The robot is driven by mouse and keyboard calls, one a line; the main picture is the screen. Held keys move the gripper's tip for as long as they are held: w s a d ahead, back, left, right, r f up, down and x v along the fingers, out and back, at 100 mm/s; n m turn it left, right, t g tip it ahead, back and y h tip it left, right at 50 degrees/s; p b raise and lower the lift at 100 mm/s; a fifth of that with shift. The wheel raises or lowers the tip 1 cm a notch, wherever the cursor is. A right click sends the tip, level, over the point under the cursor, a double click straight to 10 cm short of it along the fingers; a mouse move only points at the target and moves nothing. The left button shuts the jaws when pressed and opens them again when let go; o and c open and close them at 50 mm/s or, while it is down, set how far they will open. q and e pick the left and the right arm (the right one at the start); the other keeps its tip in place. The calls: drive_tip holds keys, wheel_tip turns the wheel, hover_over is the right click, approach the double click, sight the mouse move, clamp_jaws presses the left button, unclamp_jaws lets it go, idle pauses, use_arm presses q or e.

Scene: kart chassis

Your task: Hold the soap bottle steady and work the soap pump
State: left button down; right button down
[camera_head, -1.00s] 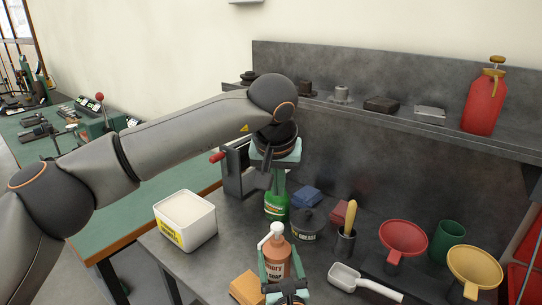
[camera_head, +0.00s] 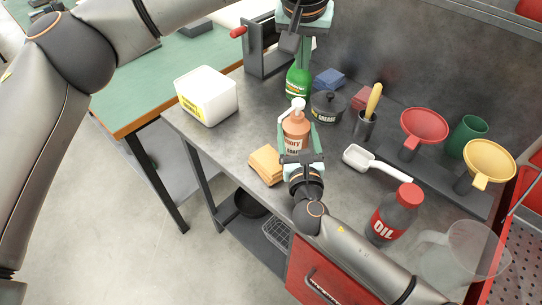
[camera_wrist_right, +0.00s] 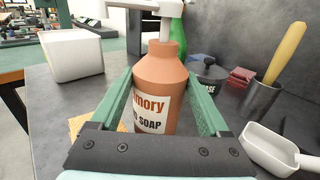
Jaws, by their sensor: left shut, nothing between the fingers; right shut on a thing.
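The soap bottle (camera_head: 296,127) is orange with a white pump (camera_head: 298,104) on top and stands upright on the grey workbench. My right gripper (camera_head: 298,142) is shut on the soap bottle, one green finger on each side. The right wrist view shows the bottle (camera_wrist_right: 160,85) close up between the fingers, its label facing me and the white pump stem (camera_wrist_right: 165,25) above. My left gripper (camera_head: 290,42) is shut and empty, pointing down above and behind the soap bottle, near the green bottle, apart from the pump.
A green bottle (camera_head: 298,82) and a dark grease tin (camera_head: 327,106) stand behind the soap. An orange sponge block (camera_head: 266,163) lies left of it, a white tub (camera_head: 207,95) farther left. A white scoop (camera_head: 372,160), oil bottle (camera_head: 396,212) and red funnel (camera_head: 424,126) are right.

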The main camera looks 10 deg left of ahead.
unclamp_jaws()
drive_tip(key=s, duration=0.4)
drive_tip(key=s+d, duration=0.1)
drive_tip(key=s, duration=0.3)
drive_tip(key=s+d, duration=0.1)
drive_tip(key=s, duration=0.3)
